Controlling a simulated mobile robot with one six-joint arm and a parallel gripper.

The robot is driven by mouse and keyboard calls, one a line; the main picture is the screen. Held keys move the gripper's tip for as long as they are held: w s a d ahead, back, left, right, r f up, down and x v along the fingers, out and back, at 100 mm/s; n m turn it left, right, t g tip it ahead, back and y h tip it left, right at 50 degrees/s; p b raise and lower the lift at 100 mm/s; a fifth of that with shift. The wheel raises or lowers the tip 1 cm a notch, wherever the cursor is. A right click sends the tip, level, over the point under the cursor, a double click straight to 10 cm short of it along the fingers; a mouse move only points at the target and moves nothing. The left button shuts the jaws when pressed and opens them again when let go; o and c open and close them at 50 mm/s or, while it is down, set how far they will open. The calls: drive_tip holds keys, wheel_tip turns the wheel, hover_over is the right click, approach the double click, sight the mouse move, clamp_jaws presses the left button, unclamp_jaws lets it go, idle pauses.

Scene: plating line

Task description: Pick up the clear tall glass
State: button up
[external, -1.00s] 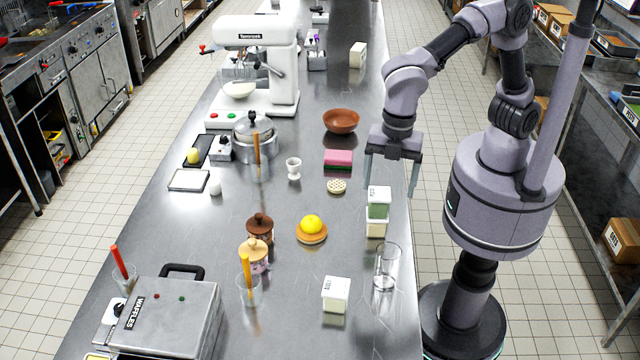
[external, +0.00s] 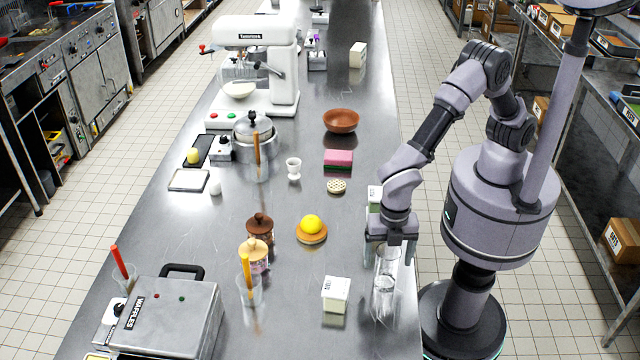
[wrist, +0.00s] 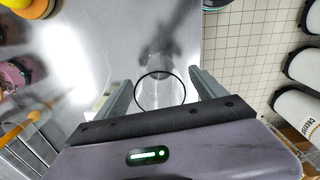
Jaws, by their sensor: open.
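The clear tall glass (external: 385,285) stands upright near the right edge of the steel counter in the external view. Its top is partly hidden by my gripper (external: 391,256), which points down over it with fingers apart. In the wrist view, the round dark rim of the glass (wrist: 160,73) lies between the two open fingers of my gripper (wrist: 160,84). I cannot tell whether a finger touches the glass.
A white-lidded container (external: 335,294) stands left of the glass, and another container (external: 374,197) is partly hidden behind my gripper. A lemon (external: 311,224) sits on a wooden dish further left. The counter's right edge is close by.

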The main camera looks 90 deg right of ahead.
drive_tip(key=shift+f, duration=0.65)
drive_tip(key=shift+r, duration=0.1)
drive_tip(key=shift+c, duration=0.4)
